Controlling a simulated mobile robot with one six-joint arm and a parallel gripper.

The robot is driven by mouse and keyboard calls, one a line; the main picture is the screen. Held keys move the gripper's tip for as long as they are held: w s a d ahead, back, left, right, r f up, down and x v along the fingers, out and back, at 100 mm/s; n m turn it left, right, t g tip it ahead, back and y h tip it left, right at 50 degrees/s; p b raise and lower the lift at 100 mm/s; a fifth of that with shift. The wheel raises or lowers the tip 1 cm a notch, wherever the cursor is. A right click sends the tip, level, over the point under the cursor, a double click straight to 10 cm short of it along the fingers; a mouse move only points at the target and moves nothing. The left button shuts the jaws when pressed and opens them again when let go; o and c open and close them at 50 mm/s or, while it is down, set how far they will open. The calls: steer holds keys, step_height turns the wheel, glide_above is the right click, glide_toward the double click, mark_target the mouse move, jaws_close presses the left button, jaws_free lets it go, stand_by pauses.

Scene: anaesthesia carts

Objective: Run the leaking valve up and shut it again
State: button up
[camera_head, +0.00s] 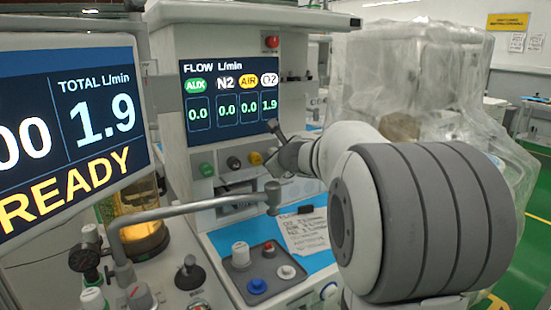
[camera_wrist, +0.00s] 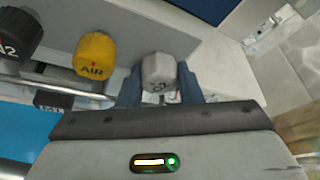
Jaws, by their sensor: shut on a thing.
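The white O2 valve knob (camera_wrist: 159,70) sits between the two blue fingers of my gripper (camera_wrist: 160,88) in the wrist view, and the fingers are shut on it. In the head view my gripper (camera_head: 287,150) reaches the right end of the knob row, and my arm hides the O2 knob. The flow screen (camera_head: 229,97) reads 1.9 for O2 and 0.0 for AUX, N2 and AIR. The large screen (camera_head: 75,125) at the left shows TOTAL 1.9 L/min and READY. The yellow AIR knob (camera_wrist: 94,55) is just left of the held knob.
A black N2 knob (camera_head: 233,163) and a green knob (camera_head: 206,169) continue the row. A grey bar (camera_head: 190,209) crosses in front of the cart. A handwritten note (camera_head: 305,233) and a tray of knobs (camera_head: 262,284) lie below. A plastic-covered machine (camera_head: 415,75) stands behind right.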

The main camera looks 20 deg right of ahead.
steer(key=o, duration=0.7)
steer(key=p+v, duration=0.1)
steer(key=v, duration=0.6)
steer(key=shift+s+r, duration=0.1)
steer(key=shift+s, duration=0.3)
